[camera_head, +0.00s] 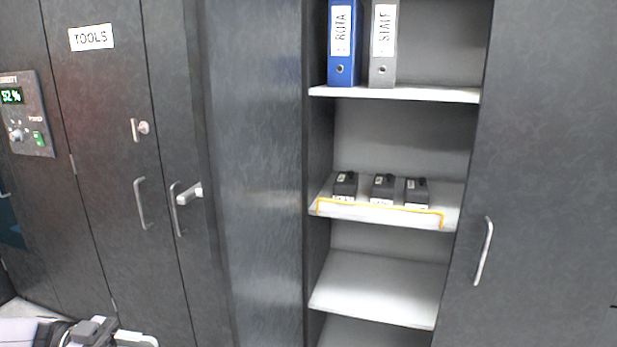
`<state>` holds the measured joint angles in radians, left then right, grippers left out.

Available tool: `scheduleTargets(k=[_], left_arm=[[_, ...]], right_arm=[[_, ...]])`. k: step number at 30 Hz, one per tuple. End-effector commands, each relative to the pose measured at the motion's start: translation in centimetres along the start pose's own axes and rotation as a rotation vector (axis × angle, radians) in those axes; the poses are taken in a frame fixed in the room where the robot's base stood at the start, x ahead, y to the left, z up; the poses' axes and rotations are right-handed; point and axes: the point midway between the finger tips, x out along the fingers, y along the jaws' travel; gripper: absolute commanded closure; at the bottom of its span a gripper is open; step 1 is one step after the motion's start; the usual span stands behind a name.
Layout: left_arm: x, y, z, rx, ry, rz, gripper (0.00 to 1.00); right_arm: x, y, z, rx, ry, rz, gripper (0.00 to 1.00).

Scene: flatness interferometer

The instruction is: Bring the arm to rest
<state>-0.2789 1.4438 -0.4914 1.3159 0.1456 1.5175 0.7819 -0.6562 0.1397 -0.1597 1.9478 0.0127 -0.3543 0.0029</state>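What looks like the end of my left arm (92,331) comes in at the bottom left corner, in white, grey and black. My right arm and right gripper are not in view.
Dark cabinets fill the view, with a TOOLS door (105,130) at left and a control panel (27,115) beside it. Open shelves hold a blue binder (342,55), a grey binder (383,60) and three small black boxes, the middle one (383,187). The lower shelf (378,285) is empty.

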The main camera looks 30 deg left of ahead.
Motion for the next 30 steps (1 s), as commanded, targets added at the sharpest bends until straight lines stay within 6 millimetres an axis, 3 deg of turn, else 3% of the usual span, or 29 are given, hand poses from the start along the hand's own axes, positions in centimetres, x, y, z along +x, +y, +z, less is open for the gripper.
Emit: scheduleTargets(k=[6,15,22,30], left_arm=[[5.9,1.0,6.3,0.017,0.019,-0.198,0.65],[14.2,2.9,13.2,-0.003,-0.070,-0.526,0.65],[18.8,4.8,16.4,-0.077,-0.223,-0.749,0.65],[21.4,7.7,18.5,-0.228,-0.456,-0.925,0.65]], right_arm=[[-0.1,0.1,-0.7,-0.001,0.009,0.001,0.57],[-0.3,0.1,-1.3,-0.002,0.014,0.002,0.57],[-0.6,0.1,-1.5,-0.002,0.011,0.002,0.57],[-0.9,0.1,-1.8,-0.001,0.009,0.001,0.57]])
